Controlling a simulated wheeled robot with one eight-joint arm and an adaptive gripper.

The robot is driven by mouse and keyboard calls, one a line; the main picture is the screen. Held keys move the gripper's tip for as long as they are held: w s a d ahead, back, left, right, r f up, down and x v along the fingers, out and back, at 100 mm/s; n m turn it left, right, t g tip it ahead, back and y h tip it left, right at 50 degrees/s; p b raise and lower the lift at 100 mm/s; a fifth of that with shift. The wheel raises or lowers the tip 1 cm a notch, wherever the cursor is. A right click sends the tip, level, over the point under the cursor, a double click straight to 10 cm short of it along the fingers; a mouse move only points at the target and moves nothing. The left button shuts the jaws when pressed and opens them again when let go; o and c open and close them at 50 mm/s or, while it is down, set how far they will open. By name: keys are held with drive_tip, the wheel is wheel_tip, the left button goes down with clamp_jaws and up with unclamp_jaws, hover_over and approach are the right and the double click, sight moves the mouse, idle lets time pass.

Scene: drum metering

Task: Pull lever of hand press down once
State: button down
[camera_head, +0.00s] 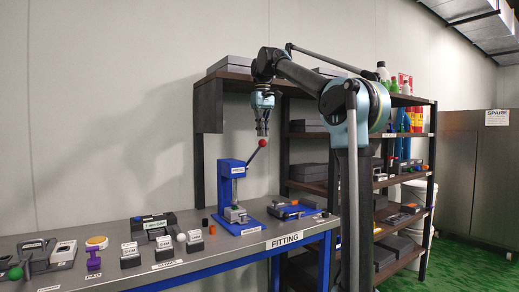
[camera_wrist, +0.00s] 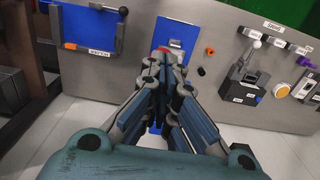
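The blue hand press (camera_head: 226,180) stands on the workbench, with its dark lever (camera_head: 253,156) slanting up to the right and ending in a red ball (camera_head: 263,143). My gripper (camera_head: 262,133) points down just above the red ball. In the wrist view my gripper (camera_wrist: 164,58) has its fingers together, with nothing seen held between them. A bit of the red ball (camera_wrist: 163,49) shows just past the fingertips there; I cannot tell whether they touch it. The fingers hide most of the press in the wrist view.
The grey workbench (camera_head: 190,262) carries a blue-framed fixture (camera_head: 292,209) right of the press and several labelled devices to the left. Small black (camera_head: 205,222) and orange (camera_head: 213,230) pieces lie beside the press. A dark shelf (camera_head: 308,134) stands behind.

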drive_tip(key=shift+f, duration=0.5)
drive_tip(key=shift+s+d+f, duration=0.2)
drive_tip(key=shift+s+f, duration=0.1)
drive_tip(key=shift+f, duration=0.3)
drive_tip(key=shift+s+d+f, duration=0.25)
drive_tip(key=shift+s+f, duration=0.05)
drive_tip(key=shift+f, duration=0.25)
drive_tip(key=shift+s+d+f, duration=0.2)
drive_tip(key=shift+s+f, duration=0.1)
drive_tip(key=shift+f, duration=0.3)
idle(2.4)
